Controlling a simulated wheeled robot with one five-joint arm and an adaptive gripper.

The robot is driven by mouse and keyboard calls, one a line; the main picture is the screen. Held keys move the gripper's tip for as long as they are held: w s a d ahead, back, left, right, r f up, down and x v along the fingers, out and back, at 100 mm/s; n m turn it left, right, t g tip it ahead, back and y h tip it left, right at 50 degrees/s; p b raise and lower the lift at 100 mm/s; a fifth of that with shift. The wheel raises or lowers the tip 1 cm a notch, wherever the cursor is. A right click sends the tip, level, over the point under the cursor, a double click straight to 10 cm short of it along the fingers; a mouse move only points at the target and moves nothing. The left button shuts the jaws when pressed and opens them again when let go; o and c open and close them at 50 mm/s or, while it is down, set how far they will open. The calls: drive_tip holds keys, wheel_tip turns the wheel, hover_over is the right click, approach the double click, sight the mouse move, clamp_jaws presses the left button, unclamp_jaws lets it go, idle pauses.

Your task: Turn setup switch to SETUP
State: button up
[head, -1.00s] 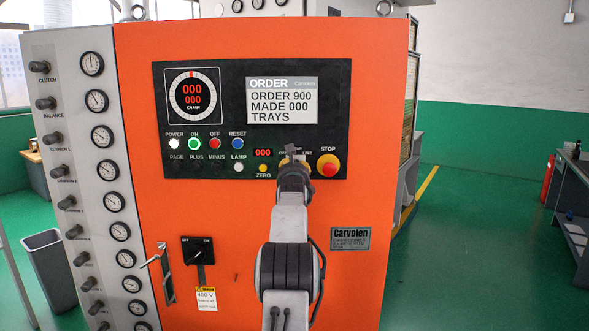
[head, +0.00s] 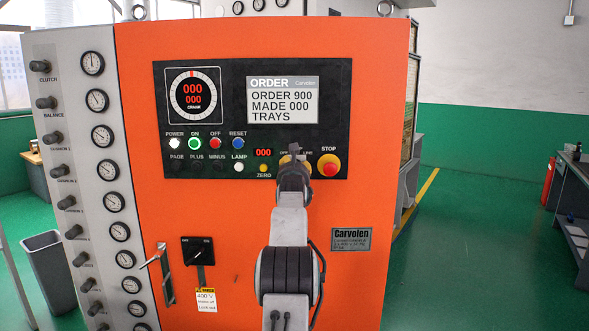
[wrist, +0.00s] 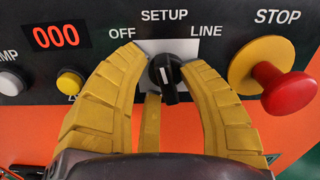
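The setup switch (wrist: 165,72) is a black knob on a pale plate, with OFF at upper left, SETUP above and LINE at upper right.
The red STOP button (wrist: 290,93) on its yellow base stands close right of my right finger. The yellow ZERO button (wrist: 70,82) and a red 000 display (wrist: 55,35) are at left. A rotary OFF/ON switch (head: 198,251) sits lower on the orange panel.

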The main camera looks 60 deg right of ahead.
drive_tip(key=shift+o, duration=0.8)
drive_tip(key=shift+s+a, duration=0.1)
drive_tip(key=v, duration=1.1)
drive_tip(key=shift+s+a, duration=0.15)
drive_tip(key=shift+a, duration=0.15)
drive_tip(key=shift+o, duration=0.2)
